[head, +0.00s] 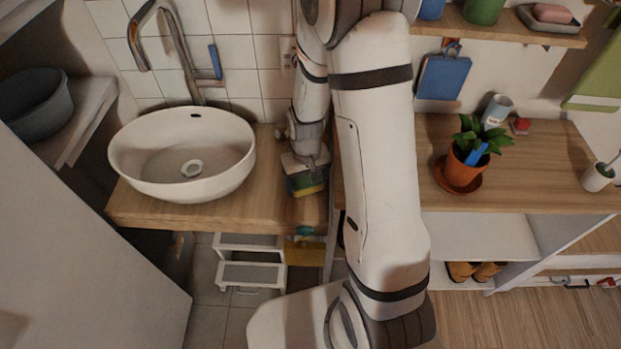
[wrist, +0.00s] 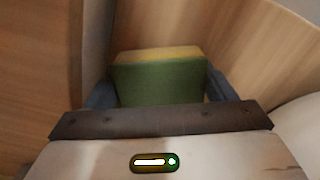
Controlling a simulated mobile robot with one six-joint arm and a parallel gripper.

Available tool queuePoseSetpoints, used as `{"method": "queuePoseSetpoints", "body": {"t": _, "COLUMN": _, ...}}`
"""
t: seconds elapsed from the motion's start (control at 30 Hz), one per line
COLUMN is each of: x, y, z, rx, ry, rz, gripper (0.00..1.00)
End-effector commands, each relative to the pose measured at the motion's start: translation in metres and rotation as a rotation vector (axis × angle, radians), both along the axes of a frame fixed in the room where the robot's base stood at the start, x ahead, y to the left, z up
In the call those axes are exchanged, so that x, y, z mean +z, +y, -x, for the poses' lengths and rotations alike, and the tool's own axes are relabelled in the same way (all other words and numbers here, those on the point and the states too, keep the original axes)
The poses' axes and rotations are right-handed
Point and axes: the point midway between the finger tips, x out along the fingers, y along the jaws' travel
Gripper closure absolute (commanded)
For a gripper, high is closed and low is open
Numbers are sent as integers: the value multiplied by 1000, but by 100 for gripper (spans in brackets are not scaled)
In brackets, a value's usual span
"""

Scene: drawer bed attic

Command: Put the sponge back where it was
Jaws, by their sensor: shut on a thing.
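The sponge (wrist: 158,82) is green with a yellow layer and sits between the two fingers of my gripper (wrist: 160,92) in the wrist view. In the head view the sponge (head: 308,184) shows below my gripper (head: 306,172), over the wooden counter (head: 225,213) to the right of the white basin. My gripper is shut on it. I cannot tell whether the sponge touches the counter. My arm hides part of the counter to the right.
The white basin (head: 183,160) with a tall tap (head: 182,60) stands left of my gripper. A potted plant (head: 459,169) is on the right-hand worktop (head: 540,180). A white step stool (head: 250,262) stands below the counter. A blue board (head: 443,78) hangs on the wall.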

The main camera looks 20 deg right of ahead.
Motion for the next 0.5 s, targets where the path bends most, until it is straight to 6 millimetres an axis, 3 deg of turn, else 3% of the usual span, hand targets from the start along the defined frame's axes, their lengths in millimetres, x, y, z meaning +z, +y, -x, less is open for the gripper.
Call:
{"method": "queuePoseSetpoints", "body": {"t": 0.33, "x": -5, "y": 0, "z": 0, "rx": 1, "ry": -1, "rz": 0, "gripper": 34}}
{"method": "queuePoseSetpoints", "body": {"t": 0.37, "x": -3, "y": 0, "z": 0, "rx": 1, "ry": -1, "rz": 0, "gripper": 21}}
{"method": "queuePoseSetpoints", "body": {"t": 0.5, "x": -3, "y": 1, "z": 0, "rx": 1, "ry": -1, "rz": 0, "gripper": 9}}
